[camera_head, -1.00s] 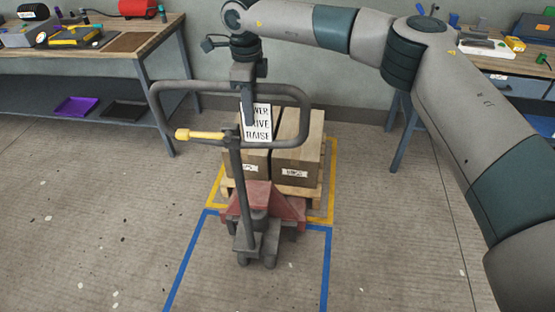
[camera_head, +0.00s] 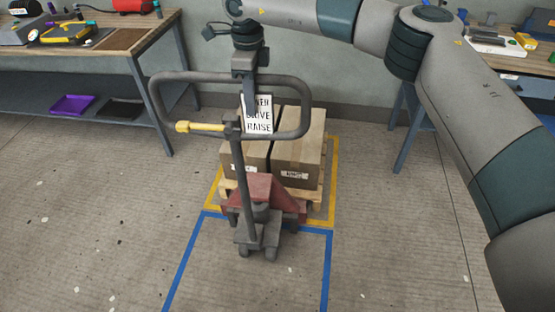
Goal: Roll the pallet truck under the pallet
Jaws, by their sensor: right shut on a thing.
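The pallet truck (camera_head: 262,190) has a red body, dark wheels and a grey upright handle with a loop (camera_head: 170,75) and a yellow lever. It stands across the front line of the yellow floor square, its body close against the pallet's near side. The wooden pallet (camera_head: 316,197) lies in the yellow square and carries two cardboard boxes (camera_head: 300,150). The forks are hidden under the pallet and body. My right gripper (camera_head: 249,88) is shut on the handle loop's top bar. My left gripper is not in view.
A blue floor outline (camera_head: 328,265) lies in front of the yellow square (camera_head: 333,165). A workbench (camera_head: 100,65) with a lower shelf stands at the left, another table (camera_head: 530,65) at the right. A wall is close behind the pallet. Floor on both sides is clear.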

